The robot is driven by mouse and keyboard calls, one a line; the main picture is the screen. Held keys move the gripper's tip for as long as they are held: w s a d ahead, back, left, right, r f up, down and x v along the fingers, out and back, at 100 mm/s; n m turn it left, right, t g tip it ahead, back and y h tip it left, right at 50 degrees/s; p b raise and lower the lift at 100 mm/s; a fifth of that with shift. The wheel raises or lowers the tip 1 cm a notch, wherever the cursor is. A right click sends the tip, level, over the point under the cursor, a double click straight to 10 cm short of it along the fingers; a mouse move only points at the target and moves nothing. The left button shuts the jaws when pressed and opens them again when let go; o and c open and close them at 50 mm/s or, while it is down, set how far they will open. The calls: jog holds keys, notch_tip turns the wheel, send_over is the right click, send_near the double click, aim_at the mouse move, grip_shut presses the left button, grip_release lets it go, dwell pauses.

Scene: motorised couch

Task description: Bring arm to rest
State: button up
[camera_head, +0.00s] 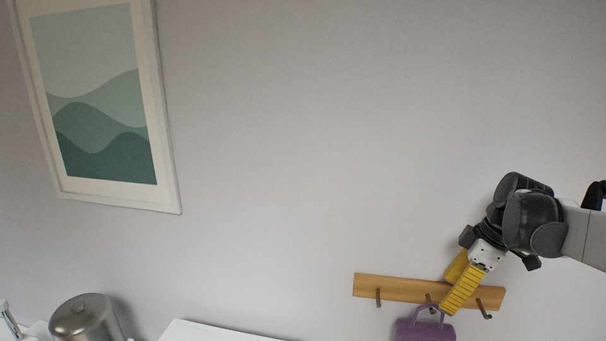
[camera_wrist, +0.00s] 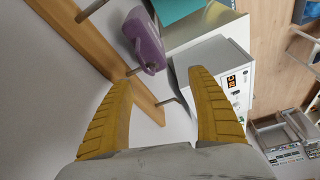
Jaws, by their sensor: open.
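My gripper (camera_head: 452,283) has yellow ridged fingers and reaches in from the right in the head view, in front of a wooden hook rail on the wall. In the wrist view my gripper (camera_wrist: 160,85) is open, its fingers wide apart with nothing held between them. The wooden hook rail (camera_head: 390,289) has several metal hooks and also shows in the wrist view (camera_wrist: 85,38). A purple bag (camera_head: 422,330) hangs by its handle at the rail's middle hook. In the wrist view the purple bag (camera_wrist: 146,42) is beyond the fingertips, apart from them.
A framed wave picture (camera_head: 97,100) hangs at the upper left. A metal cylinder-shaped thing (camera_head: 86,318) and a white surface (camera_head: 205,331) are at the bottom. A white appliance with a display (camera_wrist: 215,62) and a wooden floor (camera_wrist: 275,50) show in the wrist view. The wall's middle is bare.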

jog(key=s+a+f+m+t+h, duration=0.1)
jog(key=s+a+m+t+h, duration=0.15)
jog(key=s+a+m, duration=0.5)
jog(key=s+a+f+m+t+h, duration=0.1)
jog(key=s+a+m+t, duration=0.3)
jog(key=s, duration=0.6)
notch_tip(320, 180, down, 37)
jog(key=a+g+b, duration=0.1)
jog(key=b, duration=3.6)
jog(key=shift+m, duration=0.45)
jog(key=shift+f, duration=0.1)
